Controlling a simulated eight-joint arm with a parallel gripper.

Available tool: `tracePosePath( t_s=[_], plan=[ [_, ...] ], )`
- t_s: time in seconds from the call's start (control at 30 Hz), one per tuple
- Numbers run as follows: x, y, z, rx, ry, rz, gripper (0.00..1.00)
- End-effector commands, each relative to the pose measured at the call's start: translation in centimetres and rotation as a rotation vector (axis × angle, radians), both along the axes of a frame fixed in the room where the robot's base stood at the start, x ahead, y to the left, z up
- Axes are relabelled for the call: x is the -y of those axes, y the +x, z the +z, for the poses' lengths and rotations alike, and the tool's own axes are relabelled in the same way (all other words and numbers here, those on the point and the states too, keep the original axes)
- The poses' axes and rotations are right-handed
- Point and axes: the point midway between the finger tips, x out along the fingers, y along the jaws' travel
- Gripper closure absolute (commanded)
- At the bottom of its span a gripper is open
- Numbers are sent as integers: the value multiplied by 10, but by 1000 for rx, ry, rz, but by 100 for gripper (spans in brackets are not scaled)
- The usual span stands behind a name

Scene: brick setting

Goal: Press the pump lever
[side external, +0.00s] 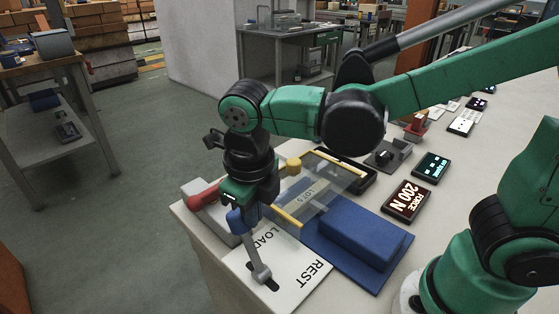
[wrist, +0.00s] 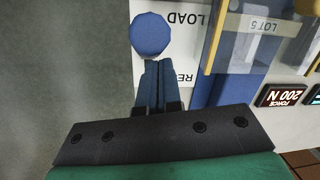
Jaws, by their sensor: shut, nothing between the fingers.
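A grey lever (side external: 259,258) with a blue knob (side external: 237,220) stands tilted from a slot in a white plate (side external: 303,284) marked LOAD and REST. The blue knob (wrist: 150,34) also shows in the wrist view, just ahead of my fingertips. My gripper (wrist: 158,65) is shut with nothing between its fingers. In the side view its body is right above the knob, and its fingertips are hard to make out. I cannot tell whether they touch the knob. A second lever with a red handle (side external: 203,198) sits on a grey block at the table's left edge.
Beside the plate are a blue block on a blue base (side external: 362,232) and a clear panel with yellow edges, marked LOT 5 (side external: 315,190). A display (side external: 406,201) reads FORCE 200 N. Another display (side external: 431,167) stands behind it. The table edge is close on the left.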

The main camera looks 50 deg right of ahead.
Motion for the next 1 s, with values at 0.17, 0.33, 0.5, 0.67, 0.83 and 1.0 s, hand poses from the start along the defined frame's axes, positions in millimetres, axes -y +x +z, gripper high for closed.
tracePosePath(
  t_s=[0.17,0.33,0.5,0.67,0.83,1.0],
  plan=[
    [0,12,-2,5,2,-2,100],
    [1,19,-4,7,-2,-3,100],
    [2,21,-5,8,-3,-6,100],
    [2,21,-5,8,-3,-7,100],
    [2,21,-5,8,-3,-8,100],
    [2,19,-4,6,-3,-9,100]
  ],
)
